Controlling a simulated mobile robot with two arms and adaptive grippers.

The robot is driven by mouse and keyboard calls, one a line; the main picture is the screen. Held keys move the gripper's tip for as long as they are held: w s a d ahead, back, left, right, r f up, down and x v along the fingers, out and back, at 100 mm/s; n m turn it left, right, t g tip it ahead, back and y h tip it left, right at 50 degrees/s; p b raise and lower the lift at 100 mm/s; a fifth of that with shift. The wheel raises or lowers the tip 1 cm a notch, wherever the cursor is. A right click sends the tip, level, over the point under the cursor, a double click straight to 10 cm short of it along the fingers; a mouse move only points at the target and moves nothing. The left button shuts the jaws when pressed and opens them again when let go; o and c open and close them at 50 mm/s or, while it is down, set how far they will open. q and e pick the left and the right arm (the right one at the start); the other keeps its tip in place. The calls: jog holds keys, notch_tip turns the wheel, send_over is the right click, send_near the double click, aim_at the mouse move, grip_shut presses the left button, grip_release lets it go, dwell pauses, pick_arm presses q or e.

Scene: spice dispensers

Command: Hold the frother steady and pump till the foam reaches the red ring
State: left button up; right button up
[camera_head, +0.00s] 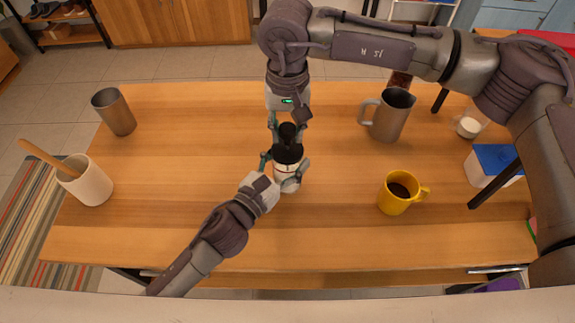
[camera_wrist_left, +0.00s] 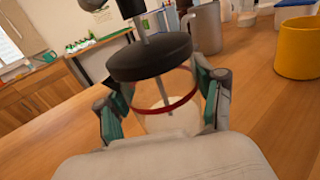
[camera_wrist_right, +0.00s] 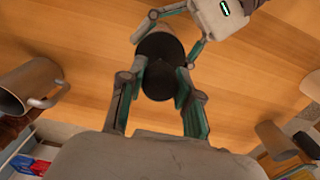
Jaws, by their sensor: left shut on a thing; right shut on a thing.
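The frother (camera_head: 288,155) stands upright near the middle of the table, a clear jar with a black lid (camera_wrist_left: 150,57). My left gripper (camera_head: 285,172) is shut around the jar, one finger on each side. The red ring (camera_wrist_left: 165,107) circles the jar; whitish contents (camera_wrist_left: 160,124) show below it, and the exact foam level is hard to tell. A metal rod (camera_wrist_left: 143,26) rises from the lid to the black plunger knob (camera_wrist_right: 160,80). My right gripper (camera_head: 288,117) comes from above and is shut on the knob, which stands clear of the lid.
A yellow mug (camera_head: 397,193) with dark liquid stands to the right. A grey pitcher (camera_head: 390,116) is behind it. A metal cup (camera_head: 115,112) and a white crock (camera_head: 88,182) with a wooden utensil stand at the left. A blue-lidded box (camera_head: 495,163) is at the right edge.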

jog(key=shift+f, duration=0.75)
jog(key=shift+r, duration=3.2)
jog(key=shift+f, duration=0.1)
